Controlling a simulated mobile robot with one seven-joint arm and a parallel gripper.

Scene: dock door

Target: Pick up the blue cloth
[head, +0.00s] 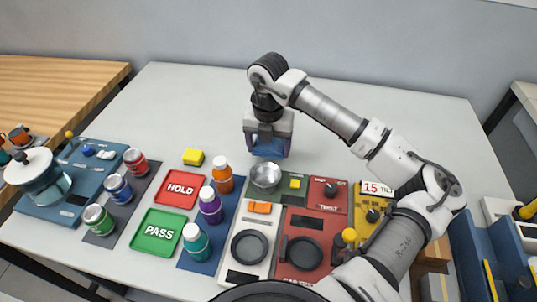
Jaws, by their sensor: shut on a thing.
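My gripper (268,138) points down over the white table, behind a small metal bowl. It is shut on the blue cloth (269,150), which shows as a blue patch between and below the fingers. The fingers hide much of the cloth. I cannot tell whether its lower edge touches the table.
The metal bowl (265,177) stands just in front of my gripper. The table's back is clear.

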